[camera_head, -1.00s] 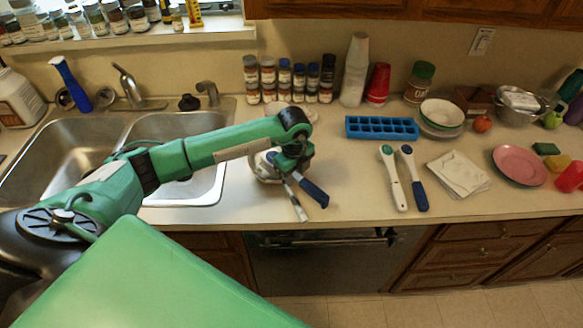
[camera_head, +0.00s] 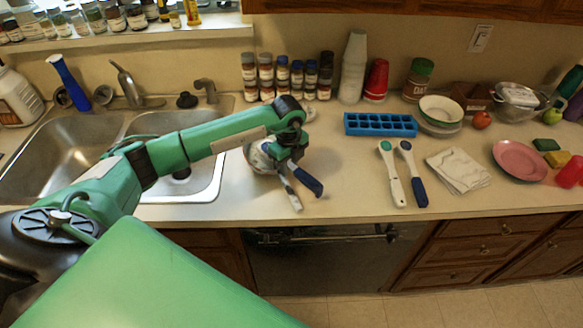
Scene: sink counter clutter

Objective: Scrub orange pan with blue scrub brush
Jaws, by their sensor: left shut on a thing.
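My left gripper (camera_head: 291,168) is at the counter just right of the sink. It is shut on a slim thing with a dark blue end (camera_head: 308,183), which points down and right; a pale bar (camera_head: 291,194) lies beside it. The gripper hides most of the held thing, so I cannot tell whether it is a scrub brush. A pale round thing (camera_head: 259,157) shows partly behind the gripper. I cannot make out an orange pan. A brush with a dark blue handle (camera_head: 420,192) and one with a white handle (camera_head: 397,190) lie on the counter. My right gripper is not in view.
The double sink (camera_head: 60,150) is at left, with a faucet (camera_head: 128,88) behind. A blue ice tray (camera_head: 380,125), spice jars (camera_head: 296,80) and cups (camera_head: 353,70) stand at the back. A napkin (camera_head: 457,170) and a pink plate (camera_head: 520,160) lie at right. Counter between gripper and brushes is clear.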

